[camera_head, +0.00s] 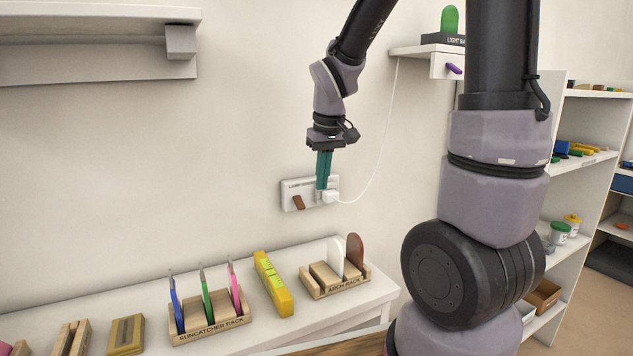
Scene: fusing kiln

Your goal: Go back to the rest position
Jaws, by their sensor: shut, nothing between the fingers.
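My gripper (323,170) has teal fingers that are shut with nothing between them. It points down in front of the wall, at a white wall socket panel (290,198). The fingertips overlap the panel in the picture, beside a white plug (330,196) with a cord; I cannot tell whether they touch it. A brown switch (298,202) sits on the panel's left part. My arm rises from the lower right and comes down to the gripper from the top.
Below stands a white table with a suncatcher rack (208,332), a yellow level-like bar (273,284) and an arch rack (335,287). A small shelf (405,50) holds a green arch (449,19) on a dark base. A shelving unit (575,165) stands at right. The wall at left is clear below a grey-white shelf (90,45).

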